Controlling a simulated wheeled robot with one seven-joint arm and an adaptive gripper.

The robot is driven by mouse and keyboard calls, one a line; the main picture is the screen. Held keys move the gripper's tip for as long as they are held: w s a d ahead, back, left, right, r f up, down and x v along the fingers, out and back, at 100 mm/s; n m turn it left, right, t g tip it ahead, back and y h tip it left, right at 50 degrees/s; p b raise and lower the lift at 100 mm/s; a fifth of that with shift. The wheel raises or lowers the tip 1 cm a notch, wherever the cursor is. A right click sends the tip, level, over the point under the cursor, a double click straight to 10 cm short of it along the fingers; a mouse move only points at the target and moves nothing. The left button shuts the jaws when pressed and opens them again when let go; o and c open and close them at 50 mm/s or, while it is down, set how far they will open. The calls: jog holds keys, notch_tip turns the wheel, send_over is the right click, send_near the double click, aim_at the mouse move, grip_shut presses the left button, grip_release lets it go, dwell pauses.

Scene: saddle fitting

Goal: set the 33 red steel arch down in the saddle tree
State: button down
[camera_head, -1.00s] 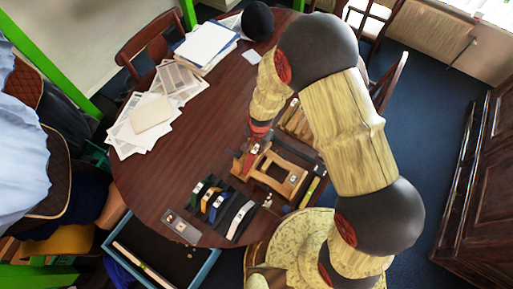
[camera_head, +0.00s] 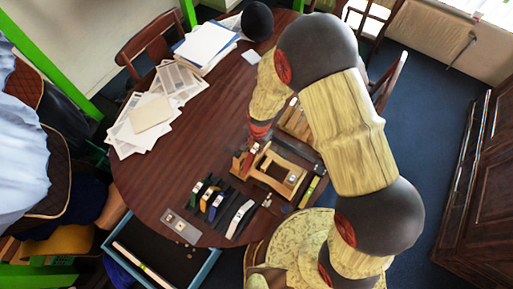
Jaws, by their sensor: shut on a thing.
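The saddle tree (camera_head: 291,190) is a pale wooden frame lying on the table, just right of and below my gripper. My gripper (camera_head: 252,146) points down at the tree's upper left end and is shut on the red steel arch (camera_head: 248,160). The arch looks small and upright, close beside the tree's left end. I cannot tell whether it touches the wood. Its number is too small to read, and my wrist hides part of the grip.
Several other arches (camera_head: 240,219) in different colours lie in a row left of the tree. A small grey plate (camera_head: 181,227) is at the front edge. Papers (camera_head: 150,113) cover the upper left of the round table (camera_head: 160,185). A wooden block (camera_head: 295,122) stands behind the tree.

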aim_at(257, 157)
jog(key=shift+s+d+f+b, duration=0.2)
jog(key=shift+s+f, duration=0.1)
jog(key=shift+f, duration=0.2)
jog(key=shift+s+d+f+b, duration=0.15)
jog(key=shift+s+f, duration=0.15)
jog(key=shift+f, duration=0.15)
jog(key=shift+s+f, duration=0.2)
dwell(0.7)
jog(key=shift+s+d+f+n+b, duration=0.1)
jog(key=shift+s+f+n+b, duration=0.05)
jog(key=shift+n+b, duration=0.25)
jog(key=shift+w+r, duration=0.25)
jog(key=shift+r, duration=0.1)
jog(key=shift+w+a+r, duration=0.5)
jog(key=shift+w+a, duration=0.05)
jog(key=shift+w, duration=0.25)
jog(key=shift+a+r, duration=0.1)
jog(key=shift+r, duration=0.05)
jog(key=shift+w+r, duration=0.1)
jog(key=shift+w, duration=0.1)
jog(key=shift+s+a+b, duration=0.1)
jog(key=shift+b, duration=0.2)
